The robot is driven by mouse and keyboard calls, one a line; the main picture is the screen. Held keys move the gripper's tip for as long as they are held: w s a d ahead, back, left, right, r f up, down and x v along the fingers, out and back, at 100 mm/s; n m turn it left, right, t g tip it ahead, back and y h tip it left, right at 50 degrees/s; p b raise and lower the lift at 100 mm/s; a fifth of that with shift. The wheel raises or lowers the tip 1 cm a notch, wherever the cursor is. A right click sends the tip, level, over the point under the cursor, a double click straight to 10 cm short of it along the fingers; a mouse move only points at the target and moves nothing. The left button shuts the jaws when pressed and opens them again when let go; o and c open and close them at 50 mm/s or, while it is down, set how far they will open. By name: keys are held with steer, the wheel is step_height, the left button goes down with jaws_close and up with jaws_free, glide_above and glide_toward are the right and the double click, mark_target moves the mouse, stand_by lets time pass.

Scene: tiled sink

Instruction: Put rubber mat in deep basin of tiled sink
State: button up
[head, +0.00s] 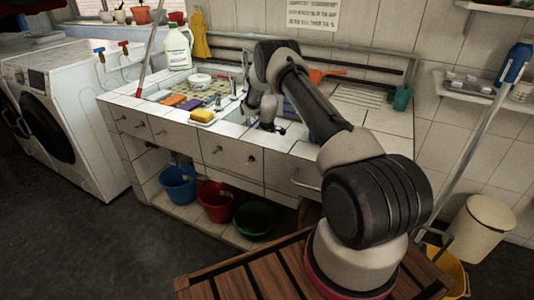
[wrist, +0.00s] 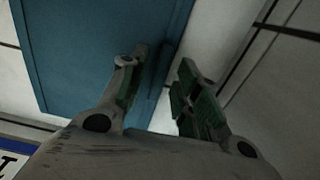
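A flat blue panel, which looks like the rubber mat (wrist: 90,50), fills the left and middle of the wrist view. In the head view a small blue patch (head: 288,108) shows behind my arm, probably the same mat; the rest is hidden. My gripper (wrist: 163,92) is open, its fingers apart. The left finger overlaps the mat in the picture and the right finger is beyond its right edge; I cannot tell whether either touches it. In the head view my gripper (head: 268,126) is low at the sink top. The deep basin is not clearly seen, as my arm covers that area.
Coloured sponges (head: 203,115), a white jug (head: 178,47) and a small white pot (head: 200,80) stand left of my arm. A tap (head: 233,88) is close to my arm. An orange item (head: 327,75) and a ribbed drainboard (head: 362,95) lie to the right.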

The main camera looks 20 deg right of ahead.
steer(key=s+a+r+m+t, duration=0.1)
steer(key=s+r, duration=0.2)
steer(key=r, duration=1.1)
steer(key=s+a+r+m, duration=0.1)
steer(key=s+r, duration=0.1)
steer(key=r, duration=1.3)
steer(key=s+a+r+m+t, duration=0.1)
steer(key=s+a+r, duration=0.1)
steer(key=s+r, duration=1.1)
steer(key=s+a+r+m+t, duration=0.1)
steer(key=s+r, duration=0.3)
steer(key=s, duration=0.3)
steer(key=s+a+r+m, duration=0.1)
steer(key=s+r, duration=0.2)
steer(key=s, duration=0.3)
steer(key=s+a+f+m+t, duration=0.1)
steer(key=s+f+m, duration=0.1)
steer(key=s, duration=1.5)
steer(key=shift+m, duration=0.3)
